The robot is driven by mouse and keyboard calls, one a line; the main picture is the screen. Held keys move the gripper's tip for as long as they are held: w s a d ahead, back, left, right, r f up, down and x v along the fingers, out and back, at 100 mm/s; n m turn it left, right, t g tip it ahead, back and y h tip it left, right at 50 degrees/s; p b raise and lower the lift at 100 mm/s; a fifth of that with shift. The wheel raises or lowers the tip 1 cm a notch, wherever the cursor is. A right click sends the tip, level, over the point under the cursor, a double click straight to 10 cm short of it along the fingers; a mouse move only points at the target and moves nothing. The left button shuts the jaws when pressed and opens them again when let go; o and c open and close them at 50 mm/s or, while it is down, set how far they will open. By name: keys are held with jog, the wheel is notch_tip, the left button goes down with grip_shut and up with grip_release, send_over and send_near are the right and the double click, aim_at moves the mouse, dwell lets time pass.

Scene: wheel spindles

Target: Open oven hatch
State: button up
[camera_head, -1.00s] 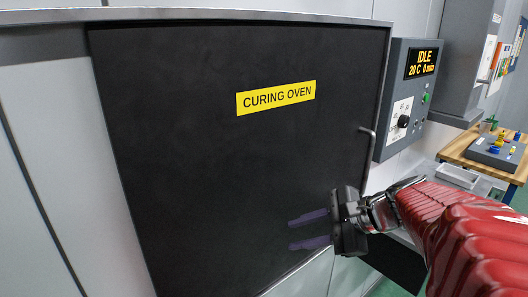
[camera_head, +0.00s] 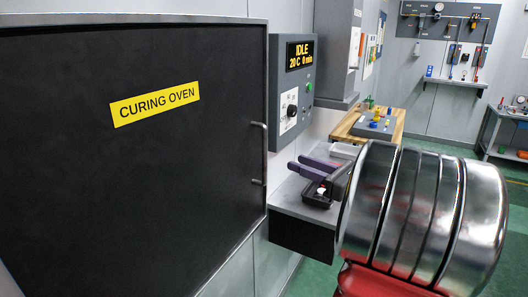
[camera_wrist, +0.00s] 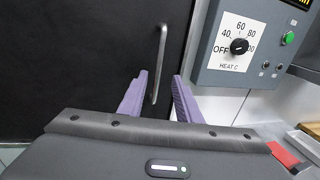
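The black oven hatch (camera_head: 120,170) carries a yellow "CURING OVEN" label (camera_head: 155,103) and looks shut. Its metal bar handle (camera_head: 264,153) stands upright near the hatch's right edge. The handle also shows in the wrist view (camera_wrist: 160,62), between and beyond my two purple fingertips. My gripper (camera_head: 302,169) is open and empty, its fingers apart. In the head view it lies right of the handle. I see no contact with the handle; the exact distance cannot be told.
The grey control box (camera_head: 291,85) with an "IDLE 20 C 0 min" display is right of the hatch. Below it is a grey ledge (camera_head: 285,200). A wooden table (camera_head: 350,125) and a tool board (camera_head: 450,22) stand farther back.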

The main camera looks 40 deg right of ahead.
jog(key=w, duration=0.4)
jog(key=w+a, duration=0.1)
jog(key=w, duration=0.4)
jog(key=w+a, duration=0.1)
jog(key=w, duration=0.3)
jog(key=shift+w, duration=0.35)
grip_shut()
dwell(0.5)
